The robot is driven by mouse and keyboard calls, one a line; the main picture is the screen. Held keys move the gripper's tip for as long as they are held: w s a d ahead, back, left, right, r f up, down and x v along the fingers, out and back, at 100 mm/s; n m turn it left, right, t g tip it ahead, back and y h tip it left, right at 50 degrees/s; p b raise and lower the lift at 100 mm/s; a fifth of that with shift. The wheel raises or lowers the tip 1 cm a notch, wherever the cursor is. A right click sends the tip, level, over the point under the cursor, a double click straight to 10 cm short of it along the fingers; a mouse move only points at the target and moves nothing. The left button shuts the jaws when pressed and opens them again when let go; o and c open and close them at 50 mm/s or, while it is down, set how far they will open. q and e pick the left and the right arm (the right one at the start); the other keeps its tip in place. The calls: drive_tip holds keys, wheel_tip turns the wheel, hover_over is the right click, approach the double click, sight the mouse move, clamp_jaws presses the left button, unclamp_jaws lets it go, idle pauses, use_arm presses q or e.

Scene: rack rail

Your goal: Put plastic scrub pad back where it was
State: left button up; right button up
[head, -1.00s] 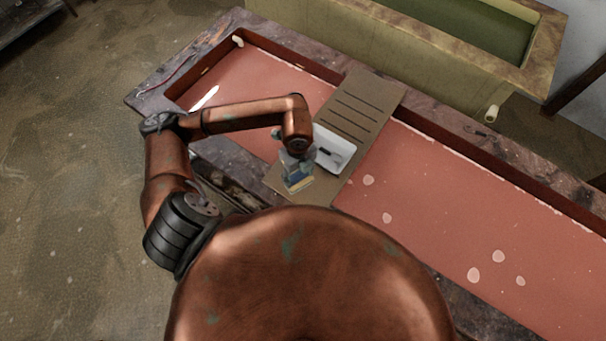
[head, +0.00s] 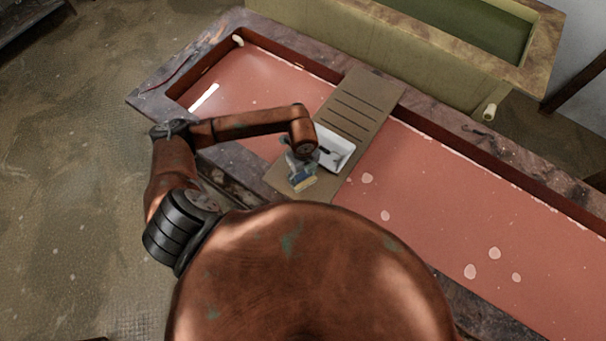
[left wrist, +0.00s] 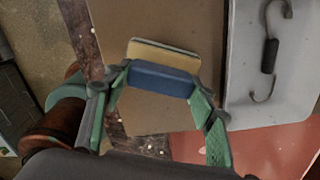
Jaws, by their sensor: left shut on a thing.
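The scrub pad, blue with a pale yellow layer (left wrist: 160,80), is held between the fingers of my left gripper (left wrist: 161,82) in the left wrist view. In the head view the pad (head: 304,182) shows small below my left gripper (head: 302,172), over the near end of a brown slotted board (head: 365,95). In the left wrist view the pad is over the bare brown board (left wrist: 150,115), left of a white tray (left wrist: 255,100). I cannot tell whether the pad touches the board. My right gripper is out of view.
The white tray holds a metal hook with a dark sleeve (left wrist: 270,55); the tray (head: 336,142) sits on the board close right of my gripper. The board spans a long red-floored trough (head: 450,210) with a raised rim. Slots lie farther up the board.

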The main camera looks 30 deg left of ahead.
sight(303, 175)
use_arm(q)
drive_tip(key=o, duration=1.3)
drive_tip(key=shift+r, duration=0.15)
drive_tip(key=shift+w+r, duration=0.1)
drive_tip(key=shift+r, duration=0.15)
wheel_tip(303, 175, up, 12)
drive_tip(key=shift+f+b, duration=0.25)
drive_tip(key=shift+b, duration=0.95)
